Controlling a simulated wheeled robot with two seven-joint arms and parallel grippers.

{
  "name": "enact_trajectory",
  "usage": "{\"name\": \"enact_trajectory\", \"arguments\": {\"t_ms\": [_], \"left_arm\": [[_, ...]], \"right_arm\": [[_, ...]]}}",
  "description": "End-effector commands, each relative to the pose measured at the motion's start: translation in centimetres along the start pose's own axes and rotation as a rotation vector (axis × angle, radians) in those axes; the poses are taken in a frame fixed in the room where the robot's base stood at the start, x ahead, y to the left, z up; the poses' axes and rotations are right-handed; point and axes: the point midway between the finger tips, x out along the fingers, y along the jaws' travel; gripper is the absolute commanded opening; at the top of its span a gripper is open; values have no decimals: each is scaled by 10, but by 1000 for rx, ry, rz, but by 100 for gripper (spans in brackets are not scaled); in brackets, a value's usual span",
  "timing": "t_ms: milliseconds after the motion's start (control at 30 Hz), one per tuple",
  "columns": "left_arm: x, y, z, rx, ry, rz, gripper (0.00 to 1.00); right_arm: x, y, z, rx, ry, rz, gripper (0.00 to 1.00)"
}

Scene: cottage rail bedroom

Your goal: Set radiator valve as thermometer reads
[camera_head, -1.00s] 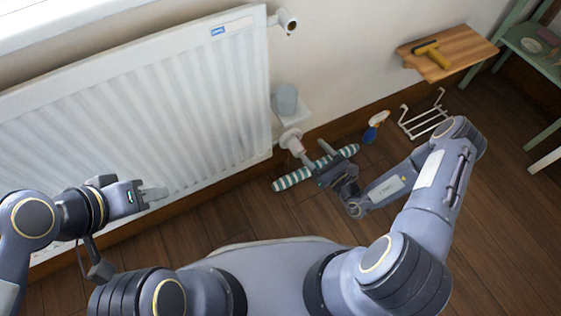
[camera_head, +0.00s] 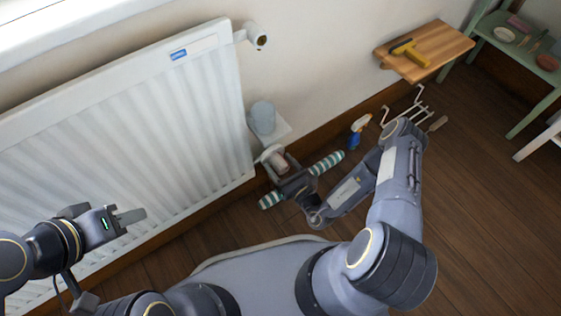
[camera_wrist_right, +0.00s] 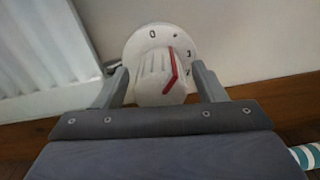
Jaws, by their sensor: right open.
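The white radiator valve (camera_head: 277,158) sits at the lower right corner of the radiator (camera_head: 130,130). In the right wrist view the ribbed valve knob (camera_wrist_right: 155,78) carries a red line, in front of a white dial (camera_wrist_right: 150,36) with a 0 and other marks, partly hidden. My right gripper (camera_wrist_right: 155,90) is open, with one finger on each side of the knob; contact cannot be told. It also shows at the valve in the head view (camera_head: 281,170). My left gripper (camera_head: 122,219) is in front of the radiator, away from the valve; its jaw opening is unclear. I cannot identify a thermometer.
A green-and-white striped roll (camera_head: 328,162) lies under my right gripper. A spray bottle (camera_head: 358,130), a white rack (camera_head: 408,105) and a wooden wall shelf (camera_head: 440,45) are to the right.

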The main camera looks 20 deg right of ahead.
Motion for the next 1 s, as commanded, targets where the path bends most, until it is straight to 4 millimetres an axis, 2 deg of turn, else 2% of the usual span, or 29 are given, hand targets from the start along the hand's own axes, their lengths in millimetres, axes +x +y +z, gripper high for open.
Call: {"name": "enact_trajectory", "arguments": {"t_ms": [133,467,767,1000], "left_arm": [[0,0,0,0,0,0,36],[0,0,0,0,0,0,36],[-6,3,-3,0,0,0,36],[-23,10,-12,0,0,0,36]], "right_arm": [[0,0,0,0,0,0,61],[0,0,0,-1,0,1,19],[0,0,2,-44,0,0,19],[0,0,4,-187,1,0,19]]}}
